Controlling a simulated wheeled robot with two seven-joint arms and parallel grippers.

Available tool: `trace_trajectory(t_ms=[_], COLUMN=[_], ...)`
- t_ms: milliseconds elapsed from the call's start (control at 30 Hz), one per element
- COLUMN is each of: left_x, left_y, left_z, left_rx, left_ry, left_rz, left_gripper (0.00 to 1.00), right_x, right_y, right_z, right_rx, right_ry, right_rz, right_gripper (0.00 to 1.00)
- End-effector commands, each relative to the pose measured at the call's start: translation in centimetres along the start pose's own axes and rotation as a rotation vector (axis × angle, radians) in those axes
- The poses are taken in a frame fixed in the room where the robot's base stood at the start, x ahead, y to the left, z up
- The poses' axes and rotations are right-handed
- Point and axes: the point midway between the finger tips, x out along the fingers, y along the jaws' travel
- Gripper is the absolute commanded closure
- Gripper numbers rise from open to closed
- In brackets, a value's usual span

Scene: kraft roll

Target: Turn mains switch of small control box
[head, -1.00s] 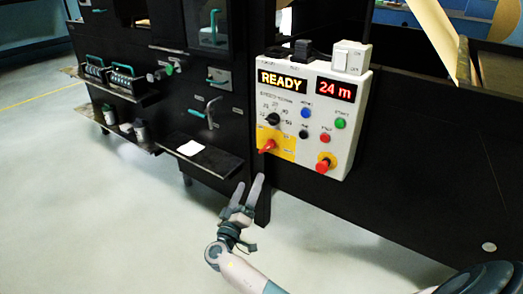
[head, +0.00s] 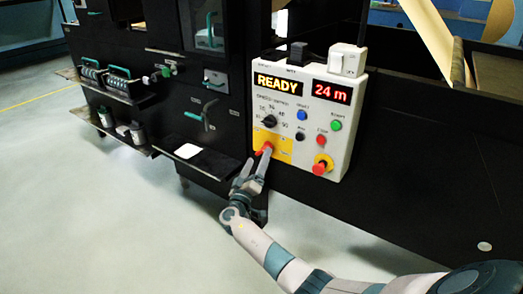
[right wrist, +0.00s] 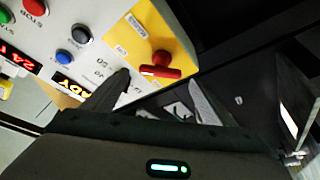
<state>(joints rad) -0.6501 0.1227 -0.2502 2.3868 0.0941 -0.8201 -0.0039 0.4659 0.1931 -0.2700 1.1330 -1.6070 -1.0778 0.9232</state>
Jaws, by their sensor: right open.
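The small control box (head: 308,118) is white, with lit displays, a knob and coloured buttons. Its mains switch, a red handle (head: 267,149), sits on a yellow plate at the box's lower left. My right gripper (head: 256,163) is open just below and in front of the switch, its fingertips reaching the yellow plate and partly covering the handle. In the right wrist view the red switch handle (right wrist: 160,70) shows just beyond and between the two open fingers; I cannot tell whether either finger touches it. My left gripper is not in view.
The black speed knob (head: 269,121) is just above the switch. A small dark shelf (head: 208,164) juts out to the left. The floor in front is clear.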

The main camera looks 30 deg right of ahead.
Motion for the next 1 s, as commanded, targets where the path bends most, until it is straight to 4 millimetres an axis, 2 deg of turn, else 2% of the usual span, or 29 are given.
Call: trace_trajectory(t_ms=[100,300,500,767,933,1000], left_x=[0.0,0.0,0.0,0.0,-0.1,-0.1], left_y=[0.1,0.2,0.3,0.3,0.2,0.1], left_z=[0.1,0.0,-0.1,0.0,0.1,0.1], left_rx=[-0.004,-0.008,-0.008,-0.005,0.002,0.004], left_ry=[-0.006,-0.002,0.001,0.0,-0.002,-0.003], left_rz=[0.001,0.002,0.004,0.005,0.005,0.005], left_gripper=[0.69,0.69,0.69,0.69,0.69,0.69], right_x=[2.1,4.4,5.2,5.2,5.2,5.2], right_y=[0.0,0.0,0.0,0.0,0.0,0.0], right_z=[0.0,0.0,0.0,0.0,0.0,0.0], right_rx=[-0.001,-0.001,0.0,0.0,0.0,0.0], right_ry=[0.0,0.0,-0.001,0.0,0.0,0.0], right_rz=[0.001,0.001,-0.001,-0.001,-0.001,-0.001], right_gripper=[0.22,0.22,0.22,0.22,0.6,0.63])
